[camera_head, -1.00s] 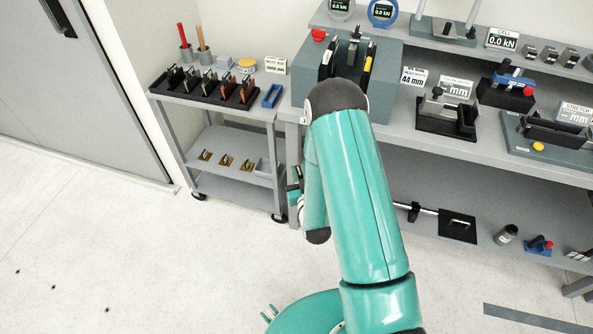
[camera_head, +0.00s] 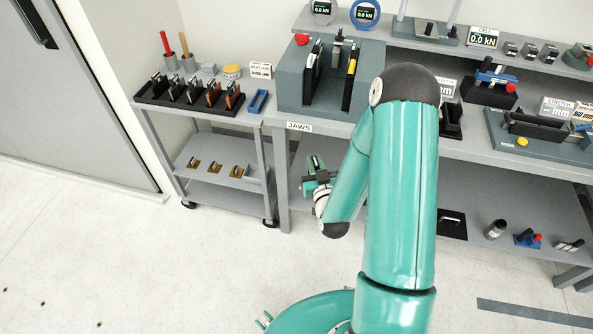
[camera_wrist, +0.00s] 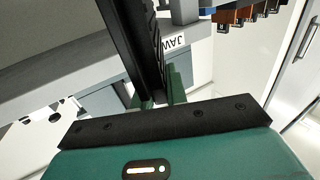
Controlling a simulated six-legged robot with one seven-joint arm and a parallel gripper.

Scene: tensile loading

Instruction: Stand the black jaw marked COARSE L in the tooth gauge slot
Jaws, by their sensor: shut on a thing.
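My gripper (camera_head: 318,174) hangs in front of the bench's left end, below the bench top. In the wrist view my gripper (camera_wrist: 160,92) is shut on a long black jaw (camera_wrist: 124,45) with a toothed edge, which stands out away from the palm between green fingers. No marking on it can be read. A black block (camera_head: 452,121) on the bench top, beneath an "mm" sign (camera_head: 446,88), may be the tooth gauge. My arm hides part of it, and no slot in it can be made out.
A grey-blue fixture (camera_head: 291,92) with upright dark plates stands on the bench above a JAWS label (camera_head: 299,127). A cart (camera_head: 218,118) at left carries a black rack (camera_head: 178,98) of jaws. The bench edge lies close to my gripper. The floor in front is clear.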

